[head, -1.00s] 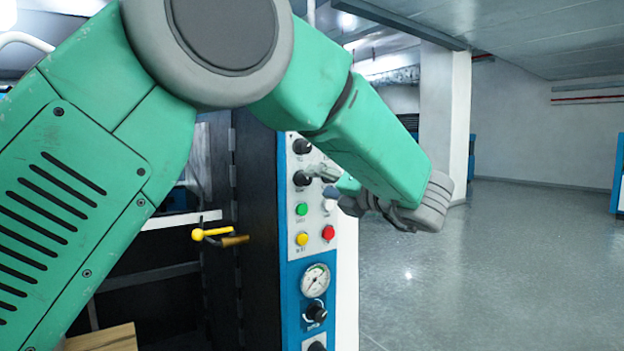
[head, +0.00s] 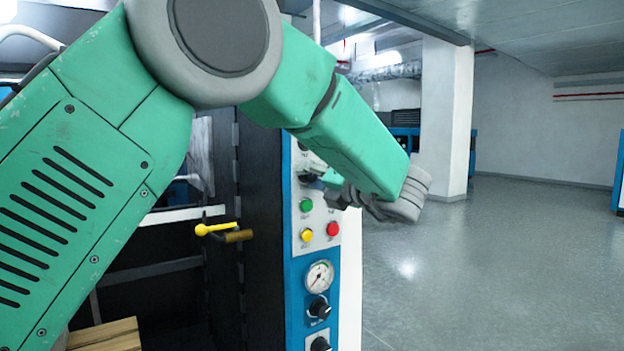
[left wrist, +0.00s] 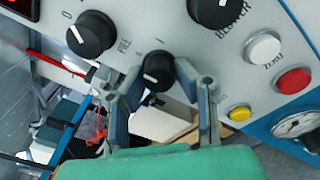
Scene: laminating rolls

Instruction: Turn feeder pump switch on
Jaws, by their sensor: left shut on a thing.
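The control panel (head: 297,260) is blue and white and stands upright on the machine's front edge. In the left wrist view, a black rotary switch with a white pointer line (left wrist: 158,72) sits between the fingers of my left gripper (left wrist: 168,96). The gripper is shut on this switch. An "I" mark shows above it; its full name label cannot be read. A second black rotary switch (left wrist: 90,33), with a "0" mark beside it, is to the left. In the head view, my left forearm and wrist hide the gripped switch. My right gripper is not in view.
A black knob (left wrist: 213,12) labelled "BLOWER" is above right. White (left wrist: 262,48), red (left wrist: 293,80) and yellow (left wrist: 239,113) buttons are close by. A gauge (head: 319,274) is lower on the panel. A yellow-handled lever (head: 215,229) juts out left. Open floor lies right.

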